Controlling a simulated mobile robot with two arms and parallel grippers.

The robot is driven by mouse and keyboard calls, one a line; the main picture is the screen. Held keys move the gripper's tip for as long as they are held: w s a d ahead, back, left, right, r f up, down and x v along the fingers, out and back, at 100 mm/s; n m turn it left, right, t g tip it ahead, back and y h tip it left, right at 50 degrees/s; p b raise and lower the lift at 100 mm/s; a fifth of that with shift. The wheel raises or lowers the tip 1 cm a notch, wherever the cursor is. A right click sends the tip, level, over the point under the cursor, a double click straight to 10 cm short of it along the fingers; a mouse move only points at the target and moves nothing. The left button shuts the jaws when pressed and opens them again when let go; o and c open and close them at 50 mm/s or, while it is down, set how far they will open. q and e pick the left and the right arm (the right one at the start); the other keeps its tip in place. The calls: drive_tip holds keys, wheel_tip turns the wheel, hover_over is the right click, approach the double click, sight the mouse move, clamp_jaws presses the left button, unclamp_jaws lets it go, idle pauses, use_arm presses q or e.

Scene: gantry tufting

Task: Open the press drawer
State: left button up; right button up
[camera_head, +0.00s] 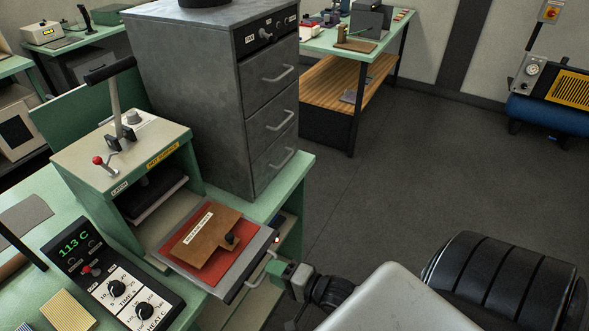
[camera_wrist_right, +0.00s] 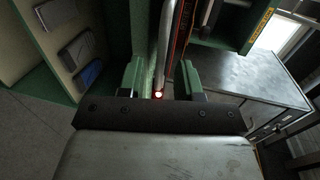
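The heat press (camera_head: 125,160) stands on the green bench, with a lever on top and a "hot surface" label. Its drawer (camera_head: 240,284) is out in front of the press, with a red pad (camera_head: 245,262) and a brown plate with a black knob (camera_head: 207,240) on it. The drawer's metal handle (camera_head: 262,272) is at its front edge. My right gripper (camera_head: 279,272) is at this handle. In the right wrist view the fingers (camera_wrist_right: 163,82) are apart, with the handle bar (camera_wrist_right: 161,55) between them and a gap visible beside it. My left gripper is out of view.
A control box (camera_head: 115,280) reading 113 C sits left of the drawer. A grey drawer cabinet (camera_head: 215,90) stands behind it on the bench. A table with a wooden shelf (camera_head: 335,85) is farther back. The floor (camera_head: 400,180) to the right is clear.

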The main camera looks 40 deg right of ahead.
drive_tip(key=b+v, duration=0.1)
drive_tip(key=v, duration=0.8)
drive_tip(key=s+d+f+n+g+h+b, duration=0.1)
drive_tip(key=s+f+n+g+h, duration=0.1)
drive_tip(key=f, duration=0.7)
drive_tip(key=s+d+f+n+g+h+b, duration=0.1)
drive_tip(key=s+d+f+n+g, duration=0.15)
drive_tip(key=f, duration=0.55)
drive_tip(key=s+d+f+n+g+h+b, duration=0.1)
drive_tip(key=s+f+n+h, duration=0.1)
drive_tip(key=f, duration=0.7)
drive_tip(key=s+a+f+n+g, duration=0.4)
drive_tip(key=s+f+n, duration=0.1)
drive_tip(key=s+f, duration=0.3)
drive_tip(key=s+a+f+n+g+b, duration=0.1)
drive_tip(key=s+a+f+n+g, duration=0.3)
drive_tip(key=s+f, duration=0.4)
drive_tip(key=shift+s+a+f+n, duration=0.3)
drive_tip(key=shift+s+a+n, duration=0.1)
drive_tip(key=shift+n, duration=0.15)
